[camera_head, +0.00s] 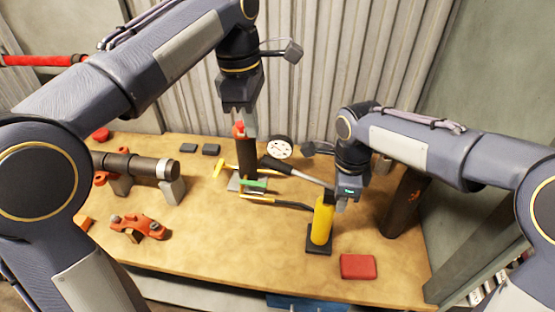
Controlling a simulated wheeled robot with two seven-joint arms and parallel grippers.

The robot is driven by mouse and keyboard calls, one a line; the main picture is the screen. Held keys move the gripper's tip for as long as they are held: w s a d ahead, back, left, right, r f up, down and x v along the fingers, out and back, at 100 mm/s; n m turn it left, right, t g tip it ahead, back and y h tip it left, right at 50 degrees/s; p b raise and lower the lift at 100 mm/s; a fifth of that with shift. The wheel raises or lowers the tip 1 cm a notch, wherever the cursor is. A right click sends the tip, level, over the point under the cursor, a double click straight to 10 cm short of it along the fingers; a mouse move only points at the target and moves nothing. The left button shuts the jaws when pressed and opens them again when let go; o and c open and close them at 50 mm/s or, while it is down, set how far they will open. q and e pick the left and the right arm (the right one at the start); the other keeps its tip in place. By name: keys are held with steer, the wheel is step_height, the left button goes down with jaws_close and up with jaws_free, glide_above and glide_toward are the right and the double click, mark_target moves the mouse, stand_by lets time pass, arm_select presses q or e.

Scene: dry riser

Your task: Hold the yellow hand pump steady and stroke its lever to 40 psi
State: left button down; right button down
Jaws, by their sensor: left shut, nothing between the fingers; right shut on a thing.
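The yellow hand pump (322,222) stands upright on a dark base at the right of the bench. Its lever (300,173) runs up and left from the pump's top, ending in a black grip. My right gripper (341,205) is shut on the pump's upper part; the fingers are partly hidden. My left gripper (243,127) points down, shut and empty, at the red top of a dark upright pipe (246,160), left of the lever grip. I cannot tell if it touches the red top. A white round gauge (280,148) lies behind the lever; its reading is too small to tell.
A dark horizontal pipe (135,165) rests on supports at the left, with an orange-red clamp (138,227) in front. A yellow-handled tool (275,201) lies mid-bench. A red block (358,266) sits at the front right. A corrugated wall stands behind. The front middle bench is clear.

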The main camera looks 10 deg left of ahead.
mark_target(275, 160)
arm_select(q)
steer(key=shift+a+r, duration=0.1)
steer(key=shift+r, duration=1.35)
steer(key=d, duration=0.1)
steer(key=d+f, duration=0.1)
steer(key=d, duration=0.1)
steer(key=shift+d+f, duration=0.3)
steer(key=shift+d, duration=0.05)
steer(key=shift+a, duration=0.1)
steer(key=shift+d+f, duration=0.2)
steer(key=shift+f, duration=1.55)
steer(key=shift+d+f, duration=0.15)
steer(key=shift+f, duration=1.6)
